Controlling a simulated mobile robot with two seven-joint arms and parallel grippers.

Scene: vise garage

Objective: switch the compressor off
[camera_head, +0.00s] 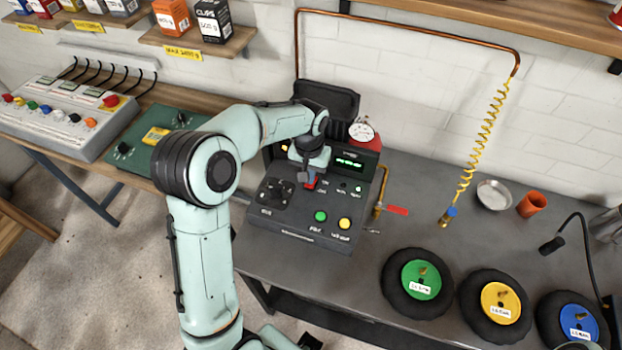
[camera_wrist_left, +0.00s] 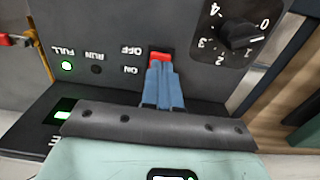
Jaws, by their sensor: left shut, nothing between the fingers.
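The compressor (camera_head: 300,215) is a dark grey box on the metal bench, with a green lit display (camera_head: 348,163), a green button (camera_head: 320,216) and a yellow button (camera_head: 344,223). Its red switch (camera_head: 311,184) also shows in the left wrist view (camera_wrist_left: 161,56), beside the upside-down OFF and ON labels. My left gripper (camera_wrist_left: 162,66) is shut and empty, its blue fingertips at the red switch and covering part of it. I cannot tell whether they touch. The FULL lamp (camera_wrist_left: 67,65) is lit green; the RUN lamp (camera_wrist_left: 96,69) is dark. My right gripper is not in view.
A numbered dial (camera_wrist_left: 240,35) is close to the switch. A brass valve with a red handle (camera_head: 397,210) is right of the compressor. Several wheels with coloured hubs, like the green one (camera_head: 421,279), lie along the bench front. A coiled yellow hose (camera_head: 478,140) hangs behind.

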